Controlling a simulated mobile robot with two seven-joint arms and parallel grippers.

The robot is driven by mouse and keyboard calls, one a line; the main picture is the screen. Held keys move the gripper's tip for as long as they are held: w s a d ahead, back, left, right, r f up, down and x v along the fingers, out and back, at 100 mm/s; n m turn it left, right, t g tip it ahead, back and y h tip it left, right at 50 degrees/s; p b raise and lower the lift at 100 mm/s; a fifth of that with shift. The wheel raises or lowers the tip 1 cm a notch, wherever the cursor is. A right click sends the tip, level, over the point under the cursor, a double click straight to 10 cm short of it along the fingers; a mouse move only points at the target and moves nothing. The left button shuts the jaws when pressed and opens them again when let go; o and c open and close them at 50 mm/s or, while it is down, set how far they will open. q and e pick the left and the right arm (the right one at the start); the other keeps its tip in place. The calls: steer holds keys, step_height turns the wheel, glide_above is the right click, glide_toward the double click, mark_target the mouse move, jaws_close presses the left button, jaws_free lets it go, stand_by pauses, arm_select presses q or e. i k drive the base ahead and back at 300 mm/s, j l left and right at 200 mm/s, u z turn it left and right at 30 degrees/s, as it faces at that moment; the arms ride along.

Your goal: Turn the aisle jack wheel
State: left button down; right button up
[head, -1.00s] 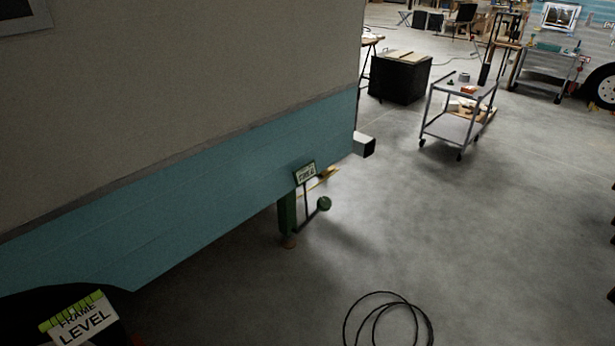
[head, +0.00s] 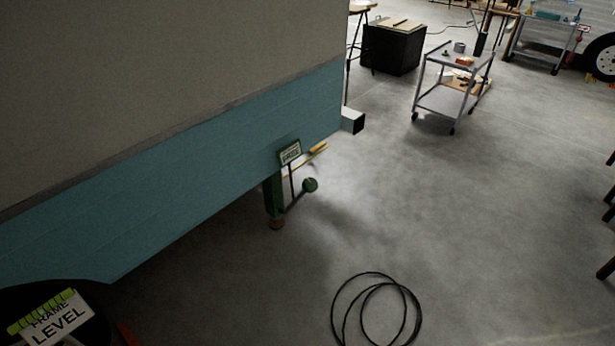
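A green jack (head: 272,196) stands on the floor under the far end of the camper's teal skirt. A crank arm with a round green knob (head: 310,185) sticks out on its right side. A small green-edged sign (head: 290,153) is above it, its text too small to read. A yellow bar (head: 318,148) shows just behind the sign. I cannot tell whether this is the aisle jack, and its wheel is not clearly made out. Neither of my grippers is in view.
The camper side (head: 180,150) fills the left. A "FRAME LEVEL" sign (head: 50,318) is at the lower left. A coiled black cable (head: 375,310) lies on the floor. A wheeled cart (head: 455,85) and a black box (head: 393,48) stand farther back. The middle floor is clear.

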mark_target(310, 184)
steer(key=i, duration=0.75)
steer(key=i+l+u, duration=0.15)
steer(key=i, duration=1.3)
steer(key=l+u, duration=0.05)
